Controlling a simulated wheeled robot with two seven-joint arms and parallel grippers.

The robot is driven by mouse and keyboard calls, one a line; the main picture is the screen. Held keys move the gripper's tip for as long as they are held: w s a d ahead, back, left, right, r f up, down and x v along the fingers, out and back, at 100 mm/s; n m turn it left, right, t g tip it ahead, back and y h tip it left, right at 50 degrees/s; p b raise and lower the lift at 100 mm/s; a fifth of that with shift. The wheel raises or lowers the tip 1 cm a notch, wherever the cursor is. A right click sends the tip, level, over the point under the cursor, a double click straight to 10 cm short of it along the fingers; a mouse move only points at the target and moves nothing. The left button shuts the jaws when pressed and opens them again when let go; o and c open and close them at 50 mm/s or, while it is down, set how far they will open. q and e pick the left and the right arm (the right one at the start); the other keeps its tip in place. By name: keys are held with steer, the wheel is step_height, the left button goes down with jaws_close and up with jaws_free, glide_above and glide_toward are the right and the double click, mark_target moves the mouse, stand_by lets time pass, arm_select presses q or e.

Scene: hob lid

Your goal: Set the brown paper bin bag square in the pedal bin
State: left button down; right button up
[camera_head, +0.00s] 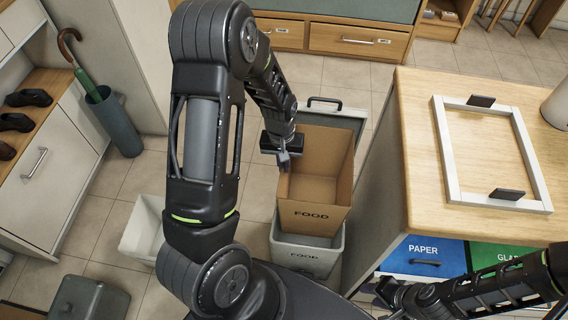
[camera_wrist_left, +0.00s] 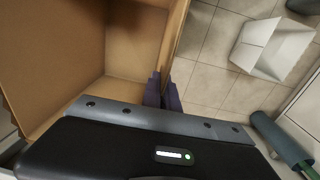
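The open brown paper bin bag (camera_head: 315,217), marked FOOD, stands upright over the pale pedal bin (camera_head: 306,258), also marked FOOD. Most of the bag shows above the bin's rim; I cannot tell how deep its base sits. The bin's grey lid (camera_head: 338,114) is raised behind the bag. My left gripper (camera_head: 283,163) is at the bag's left wall. In the left wrist view its purple fingers (camera_wrist_left: 163,92) close on the wall's top edge, with the bag's inside (camera_wrist_left: 130,45) beside them. My right gripper (camera_head: 388,293) is low at the right, its fingers unclear.
A wooden-topped counter (camera_head: 425,150) with a white frame (camera_head: 452,165) stands close on the right. An umbrella stand (camera_head: 117,125) is further back. Tiled floor is clear between.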

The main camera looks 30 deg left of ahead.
arm_select(q)
steer(key=shift+f, duration=0.15)
step_height(320, 180, down, 16)
steer(key=b, duration=1.3)
stand_by(1.8)
stand_by(0.6)
